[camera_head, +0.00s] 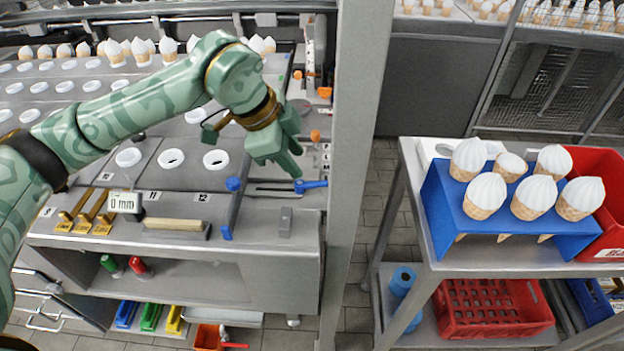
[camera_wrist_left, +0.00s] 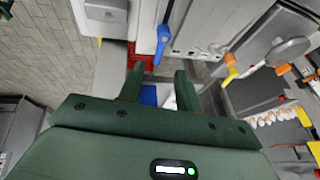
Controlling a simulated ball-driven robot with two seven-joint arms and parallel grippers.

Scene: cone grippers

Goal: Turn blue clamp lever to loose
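The blue clamp lever (camera_head: 312,184) is at the right end of the slotted plate on the grey workbench, near the upright post. It points to the right in the head view. In the left wrist view the blue lever (camera_wrist_left: 162,42) lies just beyond the fingertips. My left gripper (camera_head: 296,172) reaches down from the upper left, close above the lever's left end. Its two fingers (camera_wrist_left: 159,78) are apart in the left wrist view with nothing held between them. Whether a fingertip touches the lever I cannot tell. My right gripper is not in view.
A tall grey post (camera_head: 357,150) stands just right of the lever. A blue knob (camera_head: 234,184) is left of the slot, and a grey block (camera_head: 286,222) is in front. A display (camera_head: 124,202) reads 0 mm. A cart at right carries a blue cone holder (camera_head: 440,200).

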